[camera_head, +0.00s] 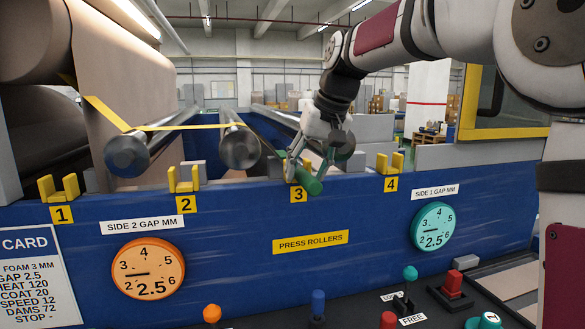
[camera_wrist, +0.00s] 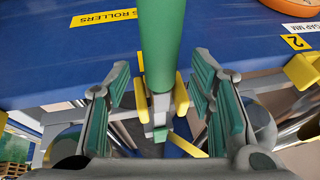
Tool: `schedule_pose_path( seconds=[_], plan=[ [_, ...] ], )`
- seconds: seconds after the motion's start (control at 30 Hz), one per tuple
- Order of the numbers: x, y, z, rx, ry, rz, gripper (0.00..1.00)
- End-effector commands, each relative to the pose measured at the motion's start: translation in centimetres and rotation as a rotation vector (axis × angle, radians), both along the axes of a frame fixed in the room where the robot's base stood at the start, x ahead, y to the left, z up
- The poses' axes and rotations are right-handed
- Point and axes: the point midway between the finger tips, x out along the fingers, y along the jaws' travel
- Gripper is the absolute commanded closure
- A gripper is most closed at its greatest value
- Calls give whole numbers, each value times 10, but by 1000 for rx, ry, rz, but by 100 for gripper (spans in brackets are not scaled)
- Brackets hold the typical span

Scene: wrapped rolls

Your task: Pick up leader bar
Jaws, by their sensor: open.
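A green bar (camera_head: 309,181), which I take to be the leader bar, sits at the yellow holder marked 3 on top of the blue machine front. It also shows in the wrist view as a green cylinder (camera_wrist: 160,45) running up from the yellow prongs of its holder (camera_wrist: 181,92). My gripper (camera_head: 308,165) is over this holder and partly hides bar and holder. In the wrist view my gripper (camera_wrist: 160,98) is open, with a green-padded finger on each side of the bar's line. Gaps show between fingers and bar.
Yellow holders 1 (camera_head: 58,189), 2 (camera_head: 184,180) and 4 (camera_head: 390,164) look empty. Metal rollers (camera_head: 239,147) lie behind the blue front (camera_head: 230,225). A yellow strip (camera_head: 190,126) crosses them from the large roll (camera_head: 128,80). Dials and a control panel (camera_head: 440,300) are in front.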

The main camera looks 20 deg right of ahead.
Motion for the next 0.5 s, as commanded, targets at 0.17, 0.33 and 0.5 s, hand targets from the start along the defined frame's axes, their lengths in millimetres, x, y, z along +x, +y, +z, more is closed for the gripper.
schedule_pose_path(
  seconds=[0.17, 0.33, 0.5],
  plan=[
    [4, 2, -8, 0, -1, 1, 51],
    [4, 2, -8, 0, -1, 1, 51],
    [4, 2, -8, 0, -1, 0, 87]
  ],
)
